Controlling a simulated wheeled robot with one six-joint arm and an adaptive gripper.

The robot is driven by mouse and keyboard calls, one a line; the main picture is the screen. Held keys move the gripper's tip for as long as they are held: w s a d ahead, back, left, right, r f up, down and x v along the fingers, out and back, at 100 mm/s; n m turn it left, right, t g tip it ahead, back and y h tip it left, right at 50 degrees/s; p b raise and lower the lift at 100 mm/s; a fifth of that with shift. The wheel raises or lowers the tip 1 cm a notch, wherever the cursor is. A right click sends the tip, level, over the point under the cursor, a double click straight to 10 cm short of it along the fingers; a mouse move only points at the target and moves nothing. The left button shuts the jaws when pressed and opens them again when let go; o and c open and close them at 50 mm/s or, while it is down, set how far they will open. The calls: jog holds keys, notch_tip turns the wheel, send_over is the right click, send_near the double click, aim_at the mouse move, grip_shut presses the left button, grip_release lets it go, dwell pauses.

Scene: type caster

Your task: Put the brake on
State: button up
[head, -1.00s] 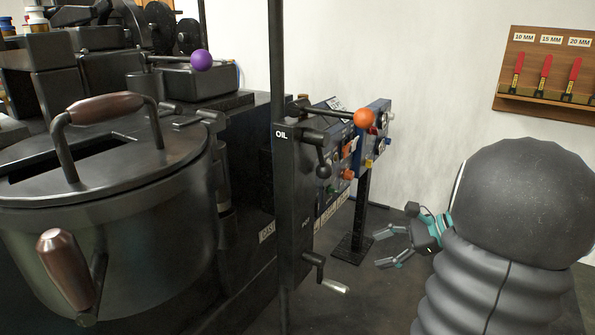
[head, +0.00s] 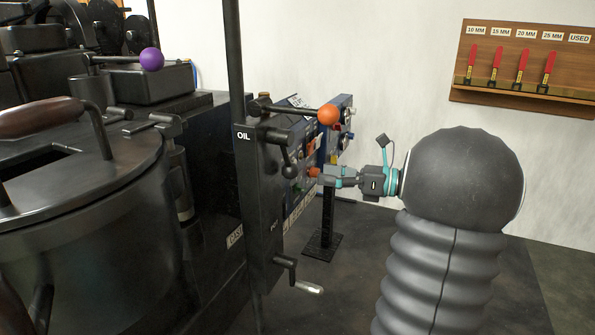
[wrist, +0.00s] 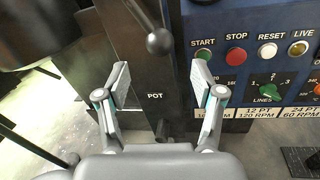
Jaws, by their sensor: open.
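No lever in view carries a readable brake label. A lever with an orange ball (head: 327,114) sticks out to the right from the top of the dark post marked OIL (head: 256,185). Below it hangs a short lever with a black ball (head: 289,171), also in the wrist view (wrist: 159,41). A lever with a purple ball (head: 151,60) stands on the machine at the upper left. My gripper (head: 322,176) points left at the post and panel. In the wrist view its fingers (wrist: 160,80) are apart and empty, with the black ball ahead, above the gap between them.
A blue control panel (wrist: 240,60) with START, STOP, RESET and LIVE buttons and a LINES knob lies right of the post. A crank (head: 305,285) sticks out low on the post. A large dark pot (head: 90,230) stands left. A tool rack (head: 520,70) hangs on the back wall.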

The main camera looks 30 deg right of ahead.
aim_at(295, 170)
jog(key=x, duration=0.8)
jog(key=shift+w, duration=0.15)
jog(key=shift+c, duration=0.2)
jog(key=c, duration=1.2)
grip_shut()
